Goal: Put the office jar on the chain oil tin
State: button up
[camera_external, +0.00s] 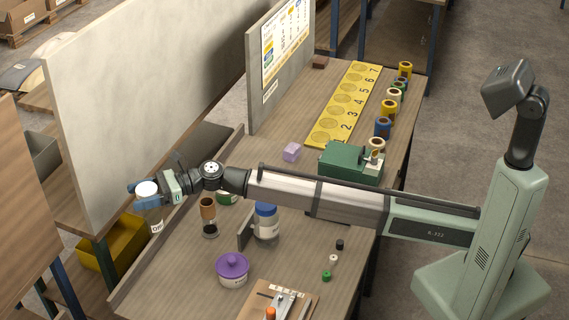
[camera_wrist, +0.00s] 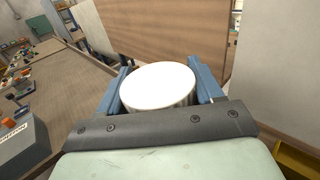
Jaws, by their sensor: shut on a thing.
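My gripper (camera_external: 150,196) is shut on a jar with a white lid (camera_external: 147,188), held upright off the bench's left edge. Part of a dark-lettered label shows on the jar's white side and seems to start with "O". In the wrist view the white lid (camera_wrist: 158,86) sits between the two blue fingers of my gripper (camera_wrist: 160,82). A green tin (camera_external: 228,198) with a pale label stands on the bench, to the right of my gripper. My arm partly hides it, and I cannot read its label, so I cannot confirm it is the chain oil tin.
A brown-topped jar (camera_external: 208,216) stands just in front of the green tin. A blue-lidded jar (camera_external: 266,222) and a purple-lidded pot (camera_external: 232,271) are nearby. A green machine (camera_external: 350,163) and a purple block (camera_external: 291,152) stand farther back. A tall panel (camera_external: 150,80) rises behind my gripper.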

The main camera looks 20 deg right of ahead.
jog(key=w+d+r+m+t+h, duration=0.1)
jog(key=w+d+m+t, duration=0.15)
jog(key=w+d, duration=0.5)
jog(key=w+d+r+m+t+h, duration=0.15)
jog(key=w+d+t, duration=0.25)
jog(key=d, duration=0.7)
jog(key=w+d+r+m+t+h, duration=0.1)
jog(key=w+d+m+t, duration=0.2)
jog(key=w+d, duration=0.45)
notch_tip(320, 180, down, 10)
jog(key=d, duration=0.1)
jog(key=shift+s, duration=0.45)
jog(key=shift+d+f+t+y, duration=0.1)
jog(key=shift+t+y, duration=0.15)
jog(key=o, duration=1.4)
jog(key=v, duration=1.2)
